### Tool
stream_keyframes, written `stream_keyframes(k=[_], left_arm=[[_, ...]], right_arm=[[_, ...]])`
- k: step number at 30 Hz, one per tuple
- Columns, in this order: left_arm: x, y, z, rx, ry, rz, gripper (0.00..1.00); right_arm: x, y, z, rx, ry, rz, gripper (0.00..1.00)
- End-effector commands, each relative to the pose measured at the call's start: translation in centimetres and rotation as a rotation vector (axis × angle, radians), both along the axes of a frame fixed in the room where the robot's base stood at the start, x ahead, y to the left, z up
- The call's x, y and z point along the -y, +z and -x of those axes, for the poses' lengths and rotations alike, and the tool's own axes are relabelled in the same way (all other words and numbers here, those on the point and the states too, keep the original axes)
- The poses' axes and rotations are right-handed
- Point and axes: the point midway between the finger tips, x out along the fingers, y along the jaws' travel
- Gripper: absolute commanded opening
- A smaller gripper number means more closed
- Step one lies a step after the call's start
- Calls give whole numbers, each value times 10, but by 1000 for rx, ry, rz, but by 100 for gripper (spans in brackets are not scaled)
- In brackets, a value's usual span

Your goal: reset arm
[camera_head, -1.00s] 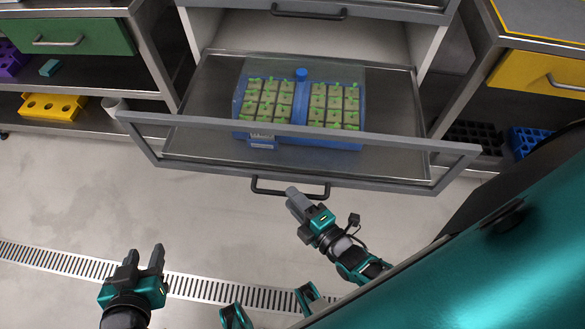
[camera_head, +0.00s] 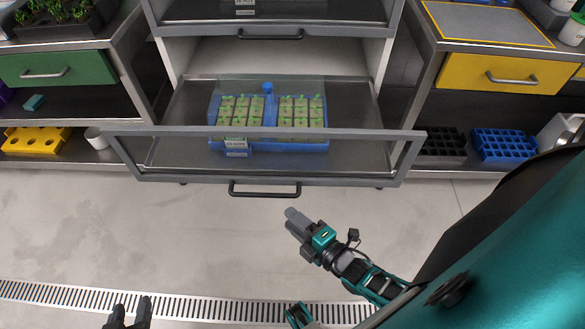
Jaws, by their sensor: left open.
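My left gripper (camera_head: 131,309) shows at the bottom left edge, its two fingers apart and empty above the floor drain. The rest of its arm is out of view. My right gripper (camera_head: 293,217) is in the middle, in front of and below the black drawer handle (camera_head: 265,195), apart from it in the picture. Its fingers are seen side-on and overlap, so their opening is unclear; nothing shows in them. The open drawer (camera_head: 180,168) holds a blue tray (camera_head: 270,112) with several green seedlings in pale blocks.
A green drawer (camera_head: 60,68) and a yellow block (camera_head: 40,140) are at the left. A yellow drawer (camera_head: 505,73) and a blue rack (camera_head: 505,145) are at the right. Bare floor (camera_head: 130,235) lies in front of the open drawer.

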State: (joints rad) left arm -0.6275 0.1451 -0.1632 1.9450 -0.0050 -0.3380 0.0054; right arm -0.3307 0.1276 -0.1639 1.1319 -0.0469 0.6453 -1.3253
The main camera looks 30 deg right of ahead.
Motion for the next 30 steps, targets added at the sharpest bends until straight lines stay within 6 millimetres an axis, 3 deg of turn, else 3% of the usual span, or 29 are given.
stream_keyframes(k=[30], left_arm=[[0, 2, -4, 6, 3, 0, 43]], right_arm=[[3, 1, -2, 0, 1, 0, 39]])
